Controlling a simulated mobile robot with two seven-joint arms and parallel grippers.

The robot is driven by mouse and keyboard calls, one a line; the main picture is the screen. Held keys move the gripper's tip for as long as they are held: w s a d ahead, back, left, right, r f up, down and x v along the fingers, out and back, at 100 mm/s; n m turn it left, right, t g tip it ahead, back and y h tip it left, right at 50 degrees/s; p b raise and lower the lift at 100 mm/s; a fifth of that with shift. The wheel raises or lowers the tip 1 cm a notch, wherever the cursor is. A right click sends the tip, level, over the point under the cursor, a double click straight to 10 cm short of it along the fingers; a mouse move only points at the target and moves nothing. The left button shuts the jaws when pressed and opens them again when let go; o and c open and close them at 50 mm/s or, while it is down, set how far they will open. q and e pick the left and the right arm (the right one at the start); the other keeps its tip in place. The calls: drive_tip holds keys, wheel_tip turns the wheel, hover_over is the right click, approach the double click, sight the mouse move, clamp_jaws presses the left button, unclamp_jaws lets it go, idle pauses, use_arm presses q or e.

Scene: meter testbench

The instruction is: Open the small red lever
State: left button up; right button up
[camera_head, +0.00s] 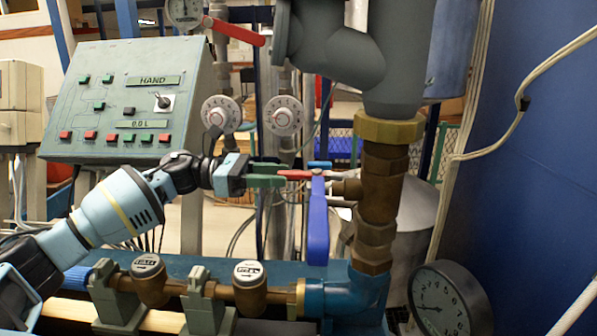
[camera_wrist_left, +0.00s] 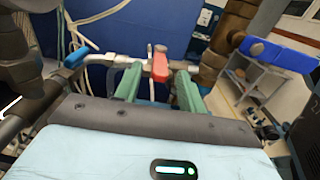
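The small red lever (camera_head: 295,174) lies roughly level beside the brown vertical pipe, just left of the blue lever's top. My left gripper (camera_head: 280,176) reaches it from the left, its green fingers pointing right at the lever's free end. In the left wrist view, the red lever (camera_wrist_left: 160,66) stands between the tips of the two green fingers. The left gripper (camera_wrist_left: 159,78) is open, with a gap visible on both sides of the lever. The far end of the lever is partly hidden in that view. My right gripper is in neither view.
A long blue lever (camera_head: 318,220) hangs down close to the right of the fingers. A larger red lever (camera_head: 237,31) is higher up. A control box (camera_head: 125,100) is at left, and a round gauge (camera_head: 447,300) at lower right.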

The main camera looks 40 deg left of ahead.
sight(305, 175)
use_arm(q)
drive_tip(key=x, duration=0.2)
drive_tip(key=p+x, duration=0.1)
drive_tip(key=x, duration=0.1)
drive_tip(key=shift+r, duration=0.25)
drive_tip(key=shift+w+d, duration=0.15)
drive_tip(key=shift+d, duration=0.1)
drive_tip(key=shift+w+d+f, duration=0.2)
drive_tip(key=shift+w+d, duration=0.05)
drive_tip(key=shift+d, duration=0.05)
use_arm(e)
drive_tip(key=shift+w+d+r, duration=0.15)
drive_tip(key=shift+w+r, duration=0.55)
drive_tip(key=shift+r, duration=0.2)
use_arm(q)
drive_tip(key=shift+c, duration=0.3)
drive_tip(key=c, duration=0.7)
clamp_jaws()
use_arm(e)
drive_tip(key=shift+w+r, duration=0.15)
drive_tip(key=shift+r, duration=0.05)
